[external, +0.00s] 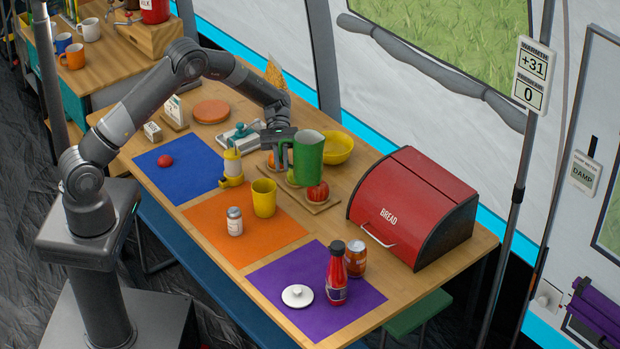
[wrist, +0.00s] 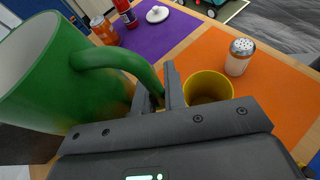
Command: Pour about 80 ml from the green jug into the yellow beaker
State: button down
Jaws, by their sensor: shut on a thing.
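The green jug (external: 309,160) is held up in my gripper (external: 283,160), above a small wooden board with fruit. My gripper is shut on the jug's handle; in the wrist view the jug (wrist: 70,90) fills the left side and its handle runs between the fingers (wrist: 160,95). The jug looks about upright in the external view. Its contents are hidden. The yellow beaker (external: 264,198) stands upright on the orange mat, to the left of and nearer than the jug. The beaker also shows in the wrist view (wrist: 207,87), just beyond the fingers. Its inside bottom is not clear.
A salt shaker (external: 234,222) stands on the orange mat (external: 200,215) near the beaker. The wooden board (external: 327,206) bears fruit. A yellow bowl (external: 338,147) and a red bread box (external: 415,205) are to the right.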

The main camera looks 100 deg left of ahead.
jog(key=s+a+f+m+g, duration=0.1)
jog(key=s+a, duration=0.4)
jog(key=a, duration=0.2)
jog(key=shift+f+g, duration=0.3)
jog(key=shift+f, duration=0.05)
jog(key=shift+f+m, duration=0.15)
jog(key=shift+m, duration=0.15)
jog(key=m+t+y, duration=0.1)
jog(key=y, duration=0.2)
jog(key=f+m+t+y, duration=0.1)
jog(key=m+t+y, duration=0.1)
jog(key=y, duration=0.1)
jog(key=a+f+m+t+y, duration=0.1)
jog(key=t+y, duration=0.1)
jog(key=y, duration=0.1)
jog(key=shift+w+f, duration=0.25)
jog(key=shift+w, duration=0.1)
dwell(0.3)
jog(key=shift+w+a+f+m+t+y+p, duration=0.25)
jog(key=shift+m+t+y+p, duration=0.2)
jog(key=shift+t+p, duration=0.25)
jog(key=shift+r+t+p, duration=0.4)
jog(key=shift+p, duration=0.05)
